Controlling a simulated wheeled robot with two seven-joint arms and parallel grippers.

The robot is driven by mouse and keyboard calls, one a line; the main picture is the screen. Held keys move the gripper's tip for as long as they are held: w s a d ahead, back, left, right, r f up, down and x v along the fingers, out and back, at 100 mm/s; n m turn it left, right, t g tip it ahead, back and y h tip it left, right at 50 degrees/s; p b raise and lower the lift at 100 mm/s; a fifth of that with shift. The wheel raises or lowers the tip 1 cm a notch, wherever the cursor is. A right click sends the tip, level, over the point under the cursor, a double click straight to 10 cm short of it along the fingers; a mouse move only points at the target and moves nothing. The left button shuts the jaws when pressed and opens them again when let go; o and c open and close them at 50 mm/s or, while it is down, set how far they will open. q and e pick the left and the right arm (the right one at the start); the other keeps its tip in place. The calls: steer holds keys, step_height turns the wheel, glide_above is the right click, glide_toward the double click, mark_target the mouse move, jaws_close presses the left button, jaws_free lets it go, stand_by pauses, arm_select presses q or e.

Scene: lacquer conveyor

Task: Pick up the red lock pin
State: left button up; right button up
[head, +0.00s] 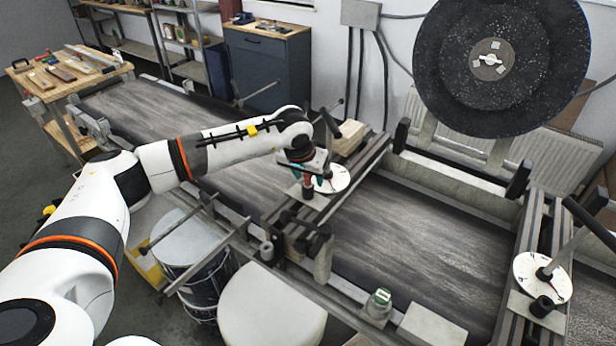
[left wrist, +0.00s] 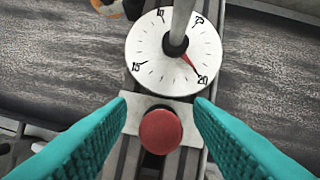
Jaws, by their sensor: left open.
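The red lock pin (left wrist: 160,131) has a round red head in the left wrist view, on a pale plate just in front of a white dial (left wrist: 174,55) with a red pointer. In the head view the pin (head: 307,187) shows as a small red spot beside the left dial, partly hidden by my gripper. My left gripper (head: 309,171) is open above the plate. Its teal fingers (left wrist: 160,101) stand on either side of the pin's head in the picture, with gaps on both sides. I cannot tell whether the fingertips are down at its height. My right gripper is not in view.
A rod (left wrist: 184,15) rises from the dial's centre, close to the fingers. A wooden block (head: 348,137) sits behind the gripper. A second dial (head: 542,278) with a black knob (head: 541,306) stands at the right. The conveyor belt (head: 420,240) between the dials is clear.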

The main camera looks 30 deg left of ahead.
arm_select(q)
jaws_close()
